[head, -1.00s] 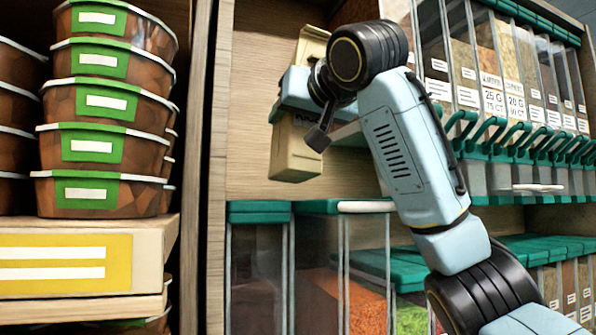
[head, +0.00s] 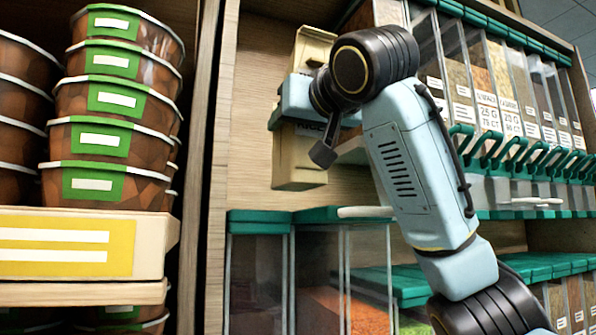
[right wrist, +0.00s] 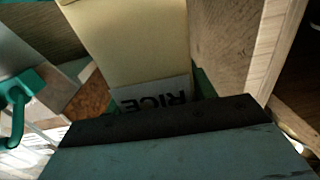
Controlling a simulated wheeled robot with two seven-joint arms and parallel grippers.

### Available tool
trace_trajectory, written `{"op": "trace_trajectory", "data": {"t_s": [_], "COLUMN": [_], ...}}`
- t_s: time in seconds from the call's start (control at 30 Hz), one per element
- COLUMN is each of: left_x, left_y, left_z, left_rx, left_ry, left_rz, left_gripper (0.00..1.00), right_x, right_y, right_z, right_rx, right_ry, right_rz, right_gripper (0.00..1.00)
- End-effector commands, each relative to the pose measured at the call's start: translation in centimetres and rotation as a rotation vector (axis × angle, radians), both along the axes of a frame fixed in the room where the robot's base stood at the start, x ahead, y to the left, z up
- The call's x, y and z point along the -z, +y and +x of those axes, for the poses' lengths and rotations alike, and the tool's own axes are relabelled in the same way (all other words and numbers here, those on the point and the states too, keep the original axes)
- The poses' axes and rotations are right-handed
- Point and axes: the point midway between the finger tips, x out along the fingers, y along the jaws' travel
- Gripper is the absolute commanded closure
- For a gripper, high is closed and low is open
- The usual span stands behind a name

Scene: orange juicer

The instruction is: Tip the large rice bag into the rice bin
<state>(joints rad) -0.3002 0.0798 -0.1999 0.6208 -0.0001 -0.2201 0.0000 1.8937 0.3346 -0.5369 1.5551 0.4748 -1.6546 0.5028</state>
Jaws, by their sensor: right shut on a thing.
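The large rice bag (head: 300,160) is a tan, box-like bag held upright against the wooden back panel. My right gripper (head: 300,100) is shut around its middle; the arm hides part of the bag. In the right wrist view the bag (right wrist: 130,45) shows pale, with dark RICE lettering upside down, close against the gripper (right wrist: 165,115). Clear bins with teal tops stand below the bag. The leftmost bin (head: 257,280) looks empty and lies below and slightly left of the bag. I cannot tell for sure which is the rice bin. My left gripper is out of view.
A bin with orange contents (head: 345,308) stands right of the empty-looking one. Dispensers (head: 480,80) with teal levers line the right. Stacked brown tubs (head: 115,130) fill the left shelf, beyond a wooden upright (head: 215,170).

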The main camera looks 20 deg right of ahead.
Motion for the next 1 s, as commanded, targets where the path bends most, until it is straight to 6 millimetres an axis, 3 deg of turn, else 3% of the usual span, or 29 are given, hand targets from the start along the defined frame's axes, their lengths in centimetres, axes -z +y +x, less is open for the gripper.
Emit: {"op": "trace_trajectory", "data": {"t_s": [0.53,1.0], "left_x": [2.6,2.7], "left_y": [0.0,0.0], "left_z": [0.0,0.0], "left_rx": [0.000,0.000], "left_ry": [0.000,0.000], "left_rz": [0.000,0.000], "left_gripper": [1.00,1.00], "right_x": [0.1,0.0], "right_y": [0.2,0.2], "right_z": [-5.4,-5.9], "right_rx": [0.000,0.000], "right_ry": [-0.001,0.001], "right_rz": [-0.001,0.000], "right_gripper": [0.82,0.82]}}
